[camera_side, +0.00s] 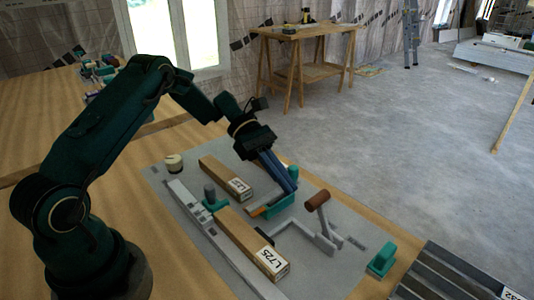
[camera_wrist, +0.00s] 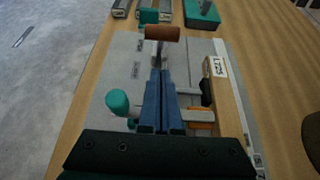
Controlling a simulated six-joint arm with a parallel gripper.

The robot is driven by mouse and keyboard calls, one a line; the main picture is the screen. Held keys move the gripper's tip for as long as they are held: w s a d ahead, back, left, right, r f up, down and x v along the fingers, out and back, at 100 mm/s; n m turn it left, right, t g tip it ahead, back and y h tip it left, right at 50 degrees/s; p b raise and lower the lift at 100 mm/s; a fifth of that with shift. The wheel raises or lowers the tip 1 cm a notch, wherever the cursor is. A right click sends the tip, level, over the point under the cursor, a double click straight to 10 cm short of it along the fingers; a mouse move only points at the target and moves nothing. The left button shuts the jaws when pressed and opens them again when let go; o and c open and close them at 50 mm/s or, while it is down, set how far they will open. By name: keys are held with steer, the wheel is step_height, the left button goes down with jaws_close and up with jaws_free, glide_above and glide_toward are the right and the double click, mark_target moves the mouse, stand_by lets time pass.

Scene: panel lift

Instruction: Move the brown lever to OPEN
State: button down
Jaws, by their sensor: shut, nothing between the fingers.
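The brown lever (camera_side: 318,200) has a brown cylindrical grip on a grey arm, standing up from the grey panel (camera_side: 350,221). In the wrist view the brown lever (camera_wrist: 162,33) is beyond the fingertips. My gripper (camera_side: 290,190) points down at the panel with its long blue fingers together and nothing between them. In the wrist view my gripper (camera_wrist: 160,75) lies just short of the lever's grip, and I cannot tell whether it touches the lever's arm. In the side view the fingers are left of the lever, apart from it. Small labels on the panel are too blurred to read.
Wooden blocks, one marked L725 (camera_side: 254,243), lie on the panel. A teal knob (camera_wrist: 117,102) and an orange piece (camera_wrist: 200,130) are beside the fingers. A teal block (camera_side: 381,261) and a dark slatted tray (camera_side: 455,275) are at the right. Space above the panel is clear.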

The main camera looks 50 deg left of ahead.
mark_target(317, 196)
steer(key=shift+d+r, duration=0.3)
steer(key=shift+d, duration=0.7)
steer(key=shift+d+r, duration=0.3)
steer(key=shift+d, duration=0.65)
steer(key=shift+d+r, duration=0.1)
steer(key=shift+d+r+y, duration=0.15)
steer(key=shift+d+y, duration=0.05)
steer(key=shift+y, duration=0.2)
steer(key=shift+d+r, duration=0.1)
steer(key=shift+r, duration=0.05)
steer(key=shift+d+r+y, duration=0.65)
steer(key=shift+d+y, duration=0.25)
steer(key=shift+y, duration=0.3)
steer(key=d+y, duration=0.1)
steer(key=d+r+y, duration=0.1)
steer(key=d+y, duration=0.1)
steer(key=shift+d+r+y, duration=0.15)
steer(key=shift+d+y, duration=0.1)
steer(key=shift+y, duration=0.05)
steer(key=shift+d+y, duration=0.3)
steer(key=shift+d, duration=1.85)
